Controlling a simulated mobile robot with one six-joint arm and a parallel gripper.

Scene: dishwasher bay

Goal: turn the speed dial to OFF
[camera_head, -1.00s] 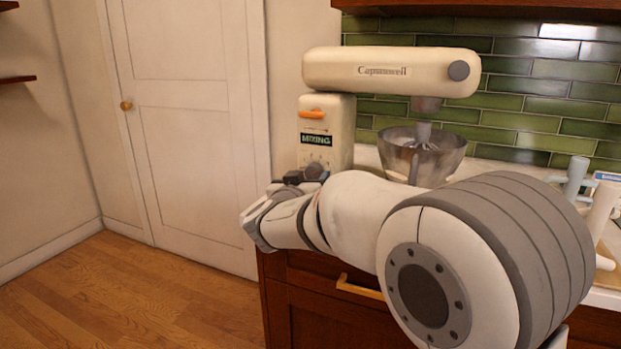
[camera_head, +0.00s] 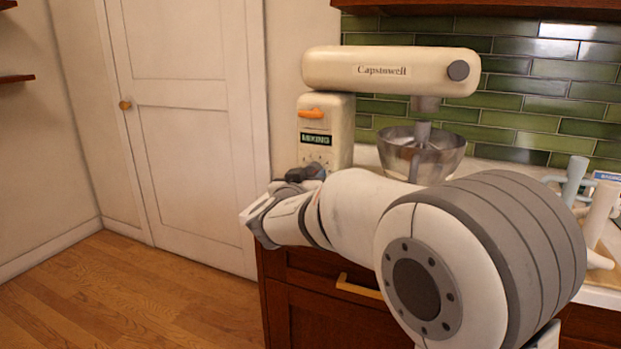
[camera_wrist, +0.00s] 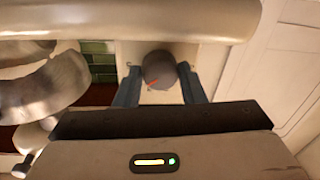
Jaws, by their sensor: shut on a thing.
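The speed dial (camera_wrist: 159,68) is a round grey knob with a red pointer line on the front of the cream stand mixer (camera_head: 390,70). In the wrist view its red line points to the lower left. My gripper (camera_wrist: 160,80) has one finger on each side of the dial and is shut on it. In the head view my gripper (camera_head: 306,174) is at the mixer's front panel and covers most of the dial. The lit display (camera_head: 315,139) above the dial reads MIXING. The dial's printed marks cannot be read.
An orange lever (camera_head: 311,113) sits above the display. A steel bowl (camera_head: 440,155) with a beater stands under the mixer head. The floor at the left is clear, before a closed door.

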